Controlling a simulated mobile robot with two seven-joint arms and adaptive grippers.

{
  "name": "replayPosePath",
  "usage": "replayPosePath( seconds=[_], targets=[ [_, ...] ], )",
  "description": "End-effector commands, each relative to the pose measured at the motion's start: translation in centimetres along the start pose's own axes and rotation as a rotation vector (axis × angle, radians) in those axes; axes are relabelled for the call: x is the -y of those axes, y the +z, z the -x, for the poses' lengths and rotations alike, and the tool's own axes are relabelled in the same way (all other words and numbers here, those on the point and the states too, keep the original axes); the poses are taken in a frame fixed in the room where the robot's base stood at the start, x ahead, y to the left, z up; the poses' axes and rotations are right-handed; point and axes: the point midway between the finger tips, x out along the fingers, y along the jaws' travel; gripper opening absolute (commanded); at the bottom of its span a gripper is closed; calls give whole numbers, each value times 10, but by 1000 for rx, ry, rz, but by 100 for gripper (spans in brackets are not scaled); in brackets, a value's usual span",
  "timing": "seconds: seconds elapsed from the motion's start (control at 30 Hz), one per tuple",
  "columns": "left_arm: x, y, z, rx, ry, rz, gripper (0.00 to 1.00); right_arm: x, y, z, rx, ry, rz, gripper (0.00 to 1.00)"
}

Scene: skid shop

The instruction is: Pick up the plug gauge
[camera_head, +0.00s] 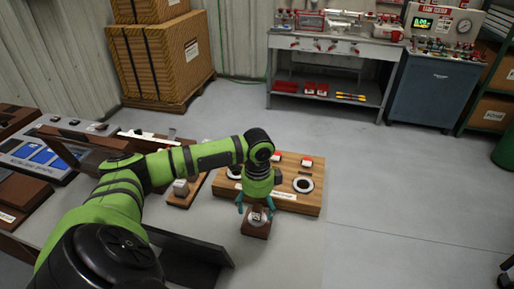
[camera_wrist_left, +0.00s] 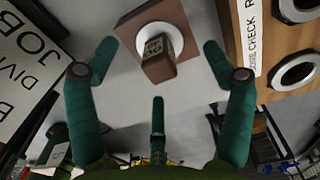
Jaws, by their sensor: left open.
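My left gripper (camera_head: 256,206) is open and empty, pointing down with its green fingers spread. Below it is a brown block (camera_head: 256,229) with a pale disc on top; in the left wrist view the block (camera_wrist_left: 128,28) lies beyond the fingertips. A small brown squarish piece with dark markings (camera_wrist_left: 158,58) stands on the disc, between the open fingers (camera_wrist_left: 158,48) in that picture, with no contact visible. It may be the plug gauge; its shape seen from above does not settle this. My right gripper is not in view.
A wooden board (camera_head: 309,202) with white-rimmed dark rings and red-topped pieces stands just behind the gripper. A grey block on a wooden base (camera_head: 182,188) is to its left. A lettered sign (camera_wrist_left: 28,65) shows in the wrist view. The tabletop right of the brown block is clear.

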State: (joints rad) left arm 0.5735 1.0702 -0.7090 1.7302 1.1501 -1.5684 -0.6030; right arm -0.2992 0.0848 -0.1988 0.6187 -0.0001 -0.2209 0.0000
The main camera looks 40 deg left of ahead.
Motion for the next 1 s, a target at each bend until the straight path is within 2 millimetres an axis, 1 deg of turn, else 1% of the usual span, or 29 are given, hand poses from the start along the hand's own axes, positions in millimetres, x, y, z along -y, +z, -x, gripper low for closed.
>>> replayPosePath(
  seconds=[0.03,0.1,0.23,0.33,0.53,0.57,0.6,0.67,0.7,0.73,0.77,1.0],
  targets=[
    [-2,-2,-6,0,4,-1,82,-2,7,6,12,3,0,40],
    [-2,-5,-17,0,5,0,82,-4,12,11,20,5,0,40],
    [-1,-4,-34,1,2,1,82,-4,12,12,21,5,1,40],
    [-1,-4,-40,1,-1,-1,82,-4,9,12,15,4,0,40],
    [-1,-4,-41,1,-2,-1,82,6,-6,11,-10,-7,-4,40],
    [-1,-4,-41,1,-2,-1,74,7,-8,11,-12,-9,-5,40],
    [-1,-4,-41,1,-1,-1,58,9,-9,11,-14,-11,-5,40],
    [-1,-4,-41,0,-2,-1,34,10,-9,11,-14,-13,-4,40],
    [-1,-4,-41,0,-2,-1,18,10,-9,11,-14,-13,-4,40],
    [-1,-4,-41,0,-2,-1,6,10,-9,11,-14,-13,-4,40],
    [-1,-4,-41,0,-1,-1,0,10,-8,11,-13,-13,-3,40],
    [-1,-5,-41,-2,-2,-1,0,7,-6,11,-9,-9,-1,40]
  ],
)
